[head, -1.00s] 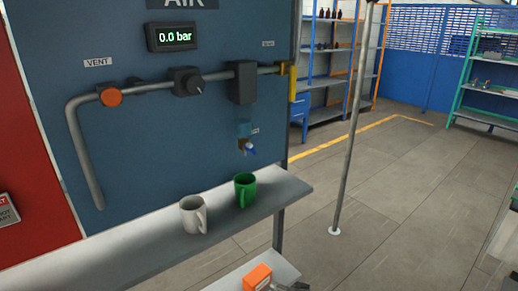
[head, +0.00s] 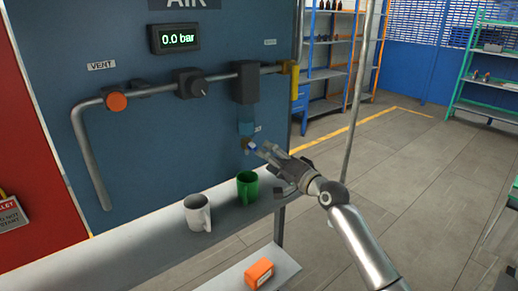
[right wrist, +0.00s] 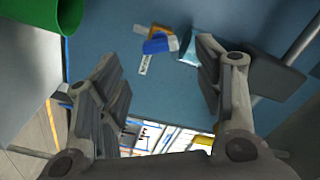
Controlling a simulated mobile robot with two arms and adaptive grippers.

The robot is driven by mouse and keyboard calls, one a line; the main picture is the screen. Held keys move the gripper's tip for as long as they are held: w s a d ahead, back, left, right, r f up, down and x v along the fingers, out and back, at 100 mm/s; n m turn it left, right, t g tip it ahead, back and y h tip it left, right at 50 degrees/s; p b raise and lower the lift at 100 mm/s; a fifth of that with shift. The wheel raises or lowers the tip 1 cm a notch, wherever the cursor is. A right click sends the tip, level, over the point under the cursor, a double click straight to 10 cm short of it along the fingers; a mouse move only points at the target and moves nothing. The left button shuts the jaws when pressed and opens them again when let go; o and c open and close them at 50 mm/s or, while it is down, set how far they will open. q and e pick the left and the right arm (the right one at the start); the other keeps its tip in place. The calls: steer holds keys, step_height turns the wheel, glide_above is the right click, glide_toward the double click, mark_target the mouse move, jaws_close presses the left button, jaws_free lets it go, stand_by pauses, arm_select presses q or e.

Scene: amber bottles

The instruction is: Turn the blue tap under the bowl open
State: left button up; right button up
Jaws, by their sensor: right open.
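The small blue tap (head: 251,146) sits on a brass fitting under the light-blue bowl (head: 245,128), which hangs below a dark block on the pipe. My right gripper (head: 273,170) is open and empty, just right of the tap and partly overlapping it in the head view. In the right wrist view the blue tap (right wrist: 155,44) with its white end lies ahead between my two open fingers (right wrist: 157,60), and the bowl (right wrist: 187,47) is near the right finger. I see no contact with the tap. My left gripper is not in view.
A green mug (head: 247,188) and a white mug (head: 198,213) stand on the grey shelf (head: 150,246) below. The green mug (right wrist: 30,45) is close to the gripper's left in the wrist view. An orange box (head: 259,273) lies lower. A pole (head: 356,115) stands behind my arm.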

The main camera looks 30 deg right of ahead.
mark_target(256, 149)
steer(key=shift+w+a+p, duration=0.15)
steer(key=shift+w+p, duration=0.1)
steer(key=shift+w, duration=1.2)
steer(key=shift+w+a+p, duration=0.15)
steer(key=shift+w+p, duration=0.1)
steer(key=shift+w, duration=1.2)
steer(key=shift+c, duration=0.3)
steer(key=c, duration=1)
